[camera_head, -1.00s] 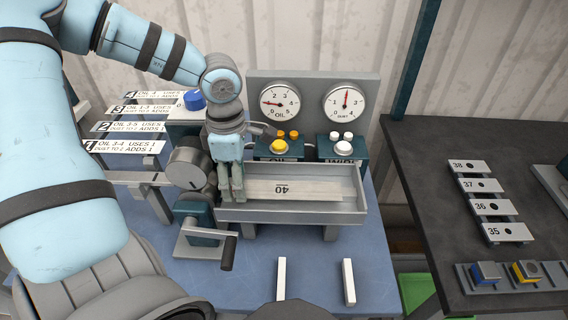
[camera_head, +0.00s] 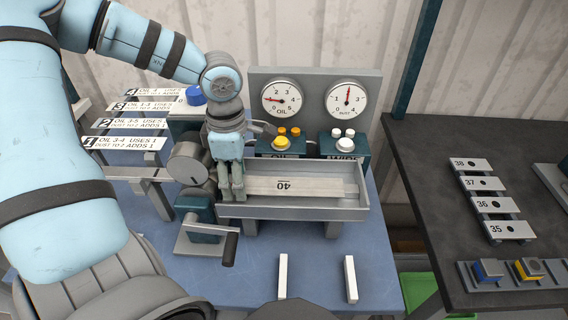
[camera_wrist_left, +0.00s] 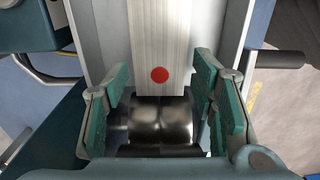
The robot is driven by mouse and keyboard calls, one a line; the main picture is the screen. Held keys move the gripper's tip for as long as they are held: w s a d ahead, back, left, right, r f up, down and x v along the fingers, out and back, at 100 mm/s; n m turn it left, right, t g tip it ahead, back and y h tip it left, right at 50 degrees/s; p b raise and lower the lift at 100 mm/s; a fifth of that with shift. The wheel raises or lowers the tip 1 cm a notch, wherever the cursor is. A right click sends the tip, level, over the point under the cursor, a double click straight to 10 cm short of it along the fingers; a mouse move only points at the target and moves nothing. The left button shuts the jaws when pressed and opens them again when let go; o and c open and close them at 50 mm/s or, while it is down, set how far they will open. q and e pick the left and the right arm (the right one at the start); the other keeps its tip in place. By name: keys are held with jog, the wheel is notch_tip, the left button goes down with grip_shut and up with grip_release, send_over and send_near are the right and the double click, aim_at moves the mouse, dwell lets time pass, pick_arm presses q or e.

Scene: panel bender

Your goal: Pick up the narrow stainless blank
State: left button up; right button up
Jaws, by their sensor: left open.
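A long, pale brushed-metal strip, which looks like the narrow stainless blank (camera_head: 320,188), lies flat in a grey tray (camera_head: 290,213) and bears the mark 40. My left gripper (camera_head: 232,190) points down at the tray's left end, over the strip's left part. In the left wrist view the strip (camera_wrist_left: 160,35) runs up the picture, with a red dot near its close end. The open fingers of my left gripper (camera_wrist_left: 163,100) stand on either side of that end, with gaps; contact is not visible. Dark shiny rollers (camera_wrist_left: 160,120) show below the dot. My right gripper is not in view.
A crank handle (camera_head: 231,249) sits at the tray's left front. Oil and dust gauges (camera_head: 284,99) and button boxes stand behind. Two pale bars (camera_head: 283,276) (camera_head: 351,279) are on the blue table in front. A dark table (camera_head: 445,215) with numbered plates is at right.

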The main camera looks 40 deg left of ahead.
pick_arm(q)
jog(key=c, duration=1)
jog(key=shift+o, duration=0.2)
